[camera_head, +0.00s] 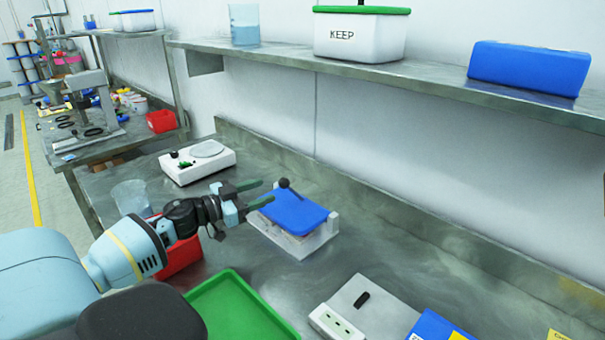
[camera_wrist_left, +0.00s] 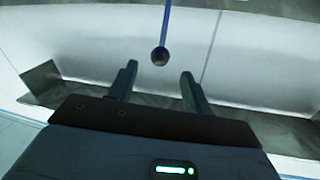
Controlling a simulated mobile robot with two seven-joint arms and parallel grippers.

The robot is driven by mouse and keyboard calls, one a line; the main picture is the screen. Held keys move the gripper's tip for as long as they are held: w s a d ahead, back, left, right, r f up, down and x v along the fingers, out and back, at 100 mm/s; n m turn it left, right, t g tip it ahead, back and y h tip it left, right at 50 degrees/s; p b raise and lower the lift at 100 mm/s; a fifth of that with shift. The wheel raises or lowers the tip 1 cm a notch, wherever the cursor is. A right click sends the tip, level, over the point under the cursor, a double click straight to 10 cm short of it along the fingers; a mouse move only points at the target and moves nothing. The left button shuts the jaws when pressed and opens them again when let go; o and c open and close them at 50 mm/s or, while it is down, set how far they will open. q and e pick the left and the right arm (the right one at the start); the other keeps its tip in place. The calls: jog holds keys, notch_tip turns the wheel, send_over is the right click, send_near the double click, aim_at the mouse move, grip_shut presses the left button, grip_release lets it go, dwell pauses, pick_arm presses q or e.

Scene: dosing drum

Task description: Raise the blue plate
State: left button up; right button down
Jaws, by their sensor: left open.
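The blue plate (camera_head: 300,212) lies over a pale grey base on the steel bench, tilted slightly in the head view. A short dark lever with a round knob (camera_head: 285,183) stands at its far left edge. My left gripper (camera_head: 267,190) is open and empty, just left of the knob, fingers pointing towards it. In the left wrist view the dark ball knob (camera_wrist_left: 160,56) on a thin blue rod shows between and slightly beyond the open fingertips of my gripper (camera_wrist_left: 158,74). I cannot tell whether a finger touches it. My right gripper is not in view.
A white scale (camera_head: 198,163) and a clear beaker (camera_head: 131,197) stand to the left. A red container (camera_head: 182,258) is beneath my left wrist, and a green tray (camera_head: 235,310) is in front. A grey control box (camera_head: 365,308) is at front right. A shelf (camera_head: 400,85) runs along the wall above.

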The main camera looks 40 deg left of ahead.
aim_at(285, 182)
pick_arm(q)
jog(key=shift+x, duration=3.9)
jog(key=shift+c, duration=0.3)
grip_shut()
